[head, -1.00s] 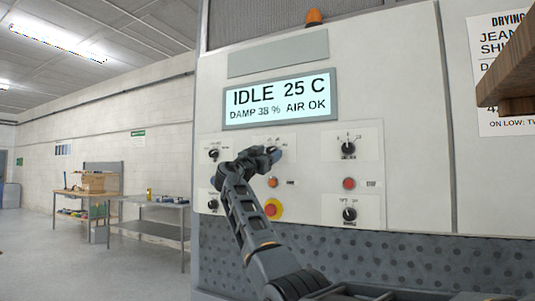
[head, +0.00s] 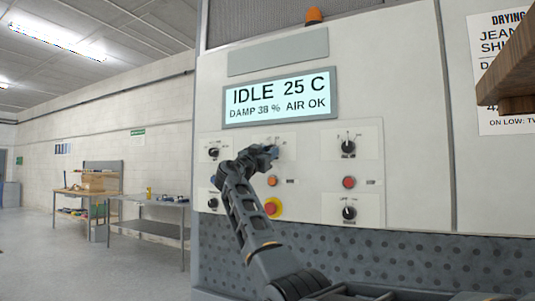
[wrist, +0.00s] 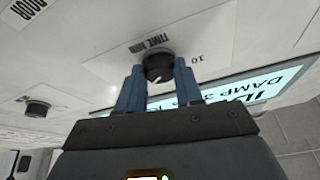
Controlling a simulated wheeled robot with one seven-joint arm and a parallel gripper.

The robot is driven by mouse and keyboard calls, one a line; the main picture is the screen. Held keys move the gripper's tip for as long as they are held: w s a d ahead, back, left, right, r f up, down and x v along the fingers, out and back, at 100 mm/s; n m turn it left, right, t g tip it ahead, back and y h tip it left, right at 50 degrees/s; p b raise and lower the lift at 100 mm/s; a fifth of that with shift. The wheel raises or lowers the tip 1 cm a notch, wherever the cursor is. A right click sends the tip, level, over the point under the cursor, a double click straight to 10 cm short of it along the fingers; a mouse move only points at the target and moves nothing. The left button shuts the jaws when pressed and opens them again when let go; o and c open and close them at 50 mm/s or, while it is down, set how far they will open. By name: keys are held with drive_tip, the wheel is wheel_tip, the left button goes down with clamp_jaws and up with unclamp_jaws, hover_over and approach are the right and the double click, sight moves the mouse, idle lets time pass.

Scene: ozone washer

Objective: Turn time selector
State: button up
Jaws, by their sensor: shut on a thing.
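The time selector is a round black knob (wrist: 157,60) with a white pointer line, on a pale plate marked "TIME MIN" in the wrist view. My gripper (wrist: 160,70) is shut on it, with one blue finger on each side. In the head view my gripper (head: 270,152) is at the upper middle plate (head: 286,139) of the washer's panel and hides most of the knob. The display (head: 280,98) reads IDLE, 25 C, DAMP 38 %, AIR OK.
Other black knobs sit at the upper right (head: 348,147), lower right (head: 349,212) and left (head: 213,153). A wooden board (head: 510,75) juts in at right.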

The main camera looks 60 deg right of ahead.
drive_tip(key=n+t+p, duration=0.2)
drive_tip(key=n, duration=0.2)
drive_tip(key=n+t+y+p, duration=0.1)
drive_tip(key=n+t, duration=0.1)
drive_tip(key=n, duration=0.2)
drive_tip(key=n+t+p, duration=0.2)
drive_tip(key=n, duration=0.3)
drive_tip(key=shift+s+r+y+p, duration=0.35)
drive_tip(key=shift+r+y, duration=0.05)
drive_tip(key=n+t+y+p, duration=0.1)
drive_tip(key=n+p, duration=0.1)
drive_tip(key=n, duration=0.2)
drive_tip(key=shift+f+t, duration=0.1)
drive_tip(key=shift+t, duration=0.3)
drive_tip(key=shift+s+n+t+y+p, duration=0.15)
drive_tip(key=shift+n+y, duration=0.25)
drive_tip(key=shift+n, duration=0.55)
drive_tip(key=shift+w+n+t+y+p, duration=0.15)
drive_tip(key=shift+n+y+p, duration=0.2)
drive_tip(key=shift+n, duration=0.6)
drive_tip(key=shift+s, duration=0.1)
drive_tip(key=o, duration=1)
drive_tip(key=shift+o, duration=0.2)
drive_tip(key=b+v, duration=0.2)
drive_tip(key=v, duration=0.5)
drive_tip(key=shift+s+a, duration=0.2)
drive_tip(key=shift+a, duration=0.15)
